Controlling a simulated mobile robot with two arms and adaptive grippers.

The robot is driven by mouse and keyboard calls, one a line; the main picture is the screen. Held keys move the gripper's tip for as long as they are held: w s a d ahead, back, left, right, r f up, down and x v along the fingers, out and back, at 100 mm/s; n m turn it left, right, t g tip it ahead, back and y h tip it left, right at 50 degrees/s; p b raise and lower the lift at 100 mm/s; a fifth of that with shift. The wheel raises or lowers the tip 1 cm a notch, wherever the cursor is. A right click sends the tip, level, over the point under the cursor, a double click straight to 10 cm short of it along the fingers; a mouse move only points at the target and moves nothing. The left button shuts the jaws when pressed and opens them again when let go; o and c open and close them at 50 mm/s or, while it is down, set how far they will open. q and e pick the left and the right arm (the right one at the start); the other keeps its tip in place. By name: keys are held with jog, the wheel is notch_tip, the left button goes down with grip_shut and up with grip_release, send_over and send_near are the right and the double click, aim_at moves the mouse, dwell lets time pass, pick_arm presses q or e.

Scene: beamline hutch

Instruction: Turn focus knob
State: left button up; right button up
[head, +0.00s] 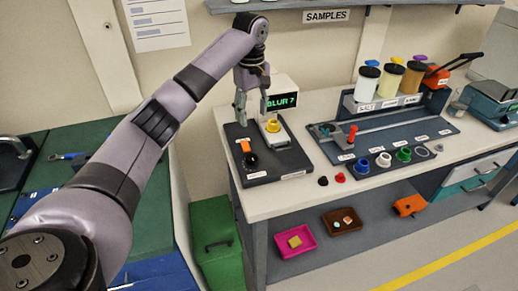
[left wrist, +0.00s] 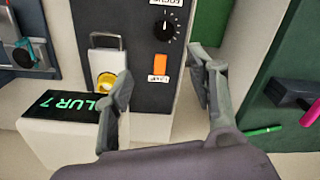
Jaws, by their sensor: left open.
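The focus knob (head: 250,160) is a small black dial at the front left of a dark instrument plate (head: 285,160) on the bench. In the left wrist view the knob (left wrist: 164,27) has white tick marks around it and a partly cut label. An orange switch (head: 245,146) is just behind the knob; it also shows in the left wrist view (left wrist: 162,65). My left gripper (head: 253,119) is open and empty above the back of the plate, apart from the knob. The display (head: 282,101) reads "BLUR 7". My right gripper is not in view.
A yellow-topped piece (head: 272,125) stands on the plate beside my left gripper. To the right are a rail with a red knob (head: 352,131), several coloured rings and lidded jars (head: 367,82). A green bin (head: 214,232) stands left of the bench.

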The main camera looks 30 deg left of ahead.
pick_arm(q)
notch_tip(320, 180, down, 2)
jog(key=s, duration=0.2)
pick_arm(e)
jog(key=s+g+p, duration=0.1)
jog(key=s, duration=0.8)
pick_arm(q)
jog(key=p, duration=0.1)
send_near(252, 157)
notch_tip(252, 157, down, 6)
jog(key=shift+s+f, duration=0.15)
jog(key=shift+s, duration=0.05)
notch_tip(252, 157, down, 2)
jog(key=shift+f, duration=0.6)
jog(key=shift+w, duration=0.1)
jog(key=c, duration=1.1)
jog(key=shift+c, duration=0.2)
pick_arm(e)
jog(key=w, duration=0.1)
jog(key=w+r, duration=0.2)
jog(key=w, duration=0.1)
pick_arm(q)
jog(key=shift+r, duration=0.1)
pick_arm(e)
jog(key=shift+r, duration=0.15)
